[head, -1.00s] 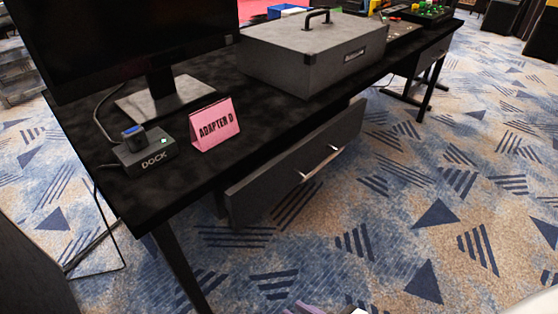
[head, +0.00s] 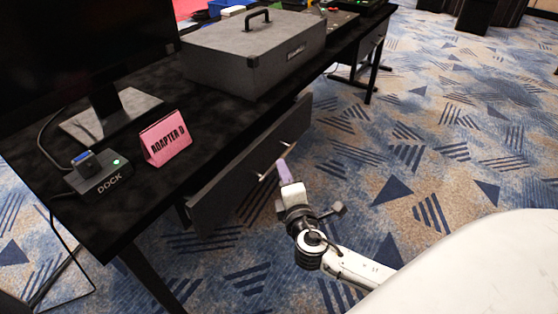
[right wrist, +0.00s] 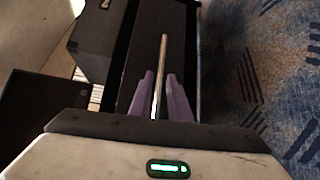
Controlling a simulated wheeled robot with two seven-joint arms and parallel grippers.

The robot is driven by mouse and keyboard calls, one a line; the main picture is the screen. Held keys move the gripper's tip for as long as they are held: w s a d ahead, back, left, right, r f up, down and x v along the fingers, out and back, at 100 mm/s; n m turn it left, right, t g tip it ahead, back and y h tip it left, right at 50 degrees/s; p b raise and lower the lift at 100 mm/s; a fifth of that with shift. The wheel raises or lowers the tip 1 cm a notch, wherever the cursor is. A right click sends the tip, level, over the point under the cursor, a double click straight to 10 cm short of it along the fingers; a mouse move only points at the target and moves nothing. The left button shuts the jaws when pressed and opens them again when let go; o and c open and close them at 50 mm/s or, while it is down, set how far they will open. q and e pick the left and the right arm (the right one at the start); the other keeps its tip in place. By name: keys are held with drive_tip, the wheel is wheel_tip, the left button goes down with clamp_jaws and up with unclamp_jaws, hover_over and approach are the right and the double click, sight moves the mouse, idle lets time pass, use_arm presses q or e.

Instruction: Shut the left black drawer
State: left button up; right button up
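The left black drawer (head: 240,185) hangs under the near part of the desk. Its dark front panel stands out from the desk edge, so it is pulled open. A thin silver bar handle (head: 268,173) runs along the panel. My right gripper (head: 285,168), with purple fingers, is at the handle in the head view. In the right wrist view the fingers (right wrist: 162,98) are apart, one on each side of the silver handle (right wrist: 163,60). I cannot tell whether either finger touches it. The drawer front (right wrist: 140,50) lies behind the bar. My left gripper is out of view.
The black desk (head: 60,215) carries a monitor, a dock (head: 98,172), a pink sign (head: 165,138) and a grey case (head: 255,50). The carpet at right is free.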

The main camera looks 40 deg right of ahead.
drive_tip(key=x, duration=0.5)
drive_tip(key=shift+w+d+f+b, duration=0.1)
drive_tip(key=shift+w+d+b, duration=0.1)
drive_tip(key=shift+w+b, duration=0.2)
clamp_jaws()
